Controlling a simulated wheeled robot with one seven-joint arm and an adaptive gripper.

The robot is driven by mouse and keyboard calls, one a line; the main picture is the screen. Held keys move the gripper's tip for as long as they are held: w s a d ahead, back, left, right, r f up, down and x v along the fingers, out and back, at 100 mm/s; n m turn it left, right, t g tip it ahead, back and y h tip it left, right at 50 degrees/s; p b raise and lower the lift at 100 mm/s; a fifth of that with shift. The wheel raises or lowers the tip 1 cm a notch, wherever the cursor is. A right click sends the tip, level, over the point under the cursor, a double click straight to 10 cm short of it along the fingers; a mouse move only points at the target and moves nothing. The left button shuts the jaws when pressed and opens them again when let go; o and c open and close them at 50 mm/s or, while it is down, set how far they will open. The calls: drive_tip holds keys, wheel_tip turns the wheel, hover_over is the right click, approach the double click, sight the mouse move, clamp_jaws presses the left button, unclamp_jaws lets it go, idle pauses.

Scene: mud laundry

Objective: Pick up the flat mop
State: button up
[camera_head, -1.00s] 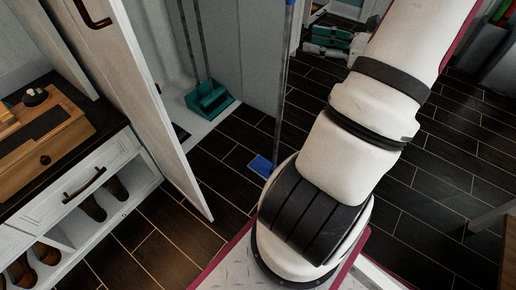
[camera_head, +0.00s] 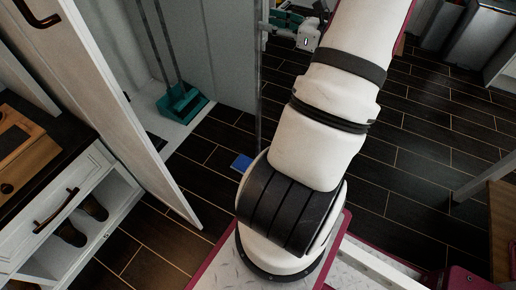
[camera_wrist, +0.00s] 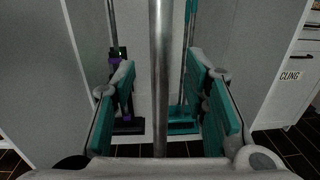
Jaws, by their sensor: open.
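The flat mop has a blue head (camera_head: 241,162) on the dark floor, partly hidden behind my arm in the head view. Its thin pole (camera_head: 258,95) stands upright beside the grey cabinet wall. In the wrist view the grey metal pole (camera_wrist: 160,110) runs vertically between the two teal-padded fingers of my gripper (camera_wrist: 160,75). The fingers are open, with a clear gap on either side of the pole. In the head view my gripper (camera_head: 288,22) is at the top, close to the pole's upper part.
A teal dustpan (camera_head: 183,103) with upright handles stands in the open cabinet. A purple-and-black upright cleaner (camera_wrist: 122,90) is behind my left finger. An open white door (camera_head: 125,110) and a shoe cabinet (camera_head: 95,200) are at left.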

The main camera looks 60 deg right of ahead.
sight(262, 17)
drive_tip(key=w, duration=0.1)
drive_tip(key=w+b, duration=0.1)
drive_tip(key=w, duration=0.3)
drive_tip(key=shift+r+b, duration=0.35)
clamp_jaws()
